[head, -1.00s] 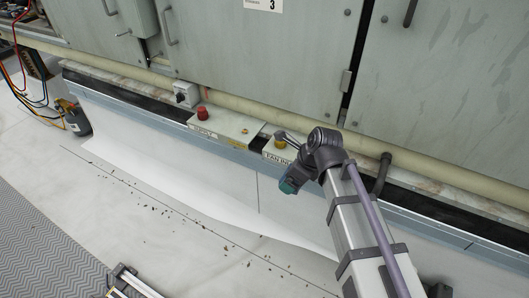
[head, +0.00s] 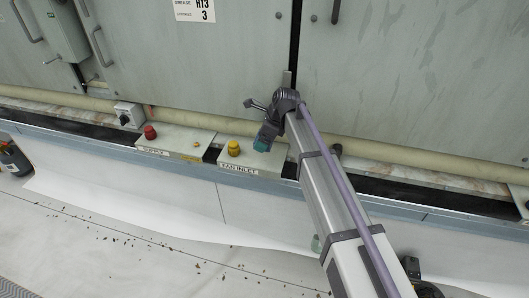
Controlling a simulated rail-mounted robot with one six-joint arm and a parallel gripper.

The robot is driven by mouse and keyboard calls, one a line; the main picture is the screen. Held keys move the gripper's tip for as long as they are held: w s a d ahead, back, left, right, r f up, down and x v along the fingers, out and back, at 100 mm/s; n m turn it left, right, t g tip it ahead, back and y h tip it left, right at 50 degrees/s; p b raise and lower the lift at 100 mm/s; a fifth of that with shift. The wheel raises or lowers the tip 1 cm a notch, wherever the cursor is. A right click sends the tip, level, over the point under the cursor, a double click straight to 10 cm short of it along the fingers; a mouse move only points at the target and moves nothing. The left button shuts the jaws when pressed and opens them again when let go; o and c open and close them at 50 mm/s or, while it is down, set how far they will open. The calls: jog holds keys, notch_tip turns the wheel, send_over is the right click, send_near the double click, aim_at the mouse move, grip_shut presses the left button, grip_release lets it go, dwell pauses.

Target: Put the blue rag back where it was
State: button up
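I cannot make out a blue rag for certain in the head view. My gripper (head: 252,104) is at the far end of my raised arm, in front of the lower edge of the grey cabinet doors. It looks small and is seen from behind, so its opening does not show. A small teal patch shows just below it at my wrist; I cannot tell whether it is cloth or part of the arm. A small pale green thing (head: 316,243) shows beside my arm lower down, mostly hidden.
Grey cabinet doors (head: 400,80) stand behind a beige pipe (head: 400,155). Boxes with a red knob (head: 150,132) and a yellow knob (head: 234,148) sit on the ledge below. A white sheet (head: 130,205) and scattered debris lie on the floor. A dark canister (head: 14,160) stands at left.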

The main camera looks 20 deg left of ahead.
aim_at(261, 158)
notch_tip(261, 158, down, 3)
jog(key=shift+s+f+b, duration=0.15)
jog(key=shift+b, duration=0.95)
notch_tip(261, 158, down, 4)
jog(key=b, duration=0.4)
jog(key=shift+f, duration=0.15)
jog(key=shift+r, duration=0.3)
jog(key=shift+w+f, duration=0.2)
jog(key=o, duration=0.5)
jog(key=shift+o, duration=0.2)
jog(key=p+v, duration=1.1)
jog(key=v, duration=0.1)
jog(key=shift+r, duration=0.2)
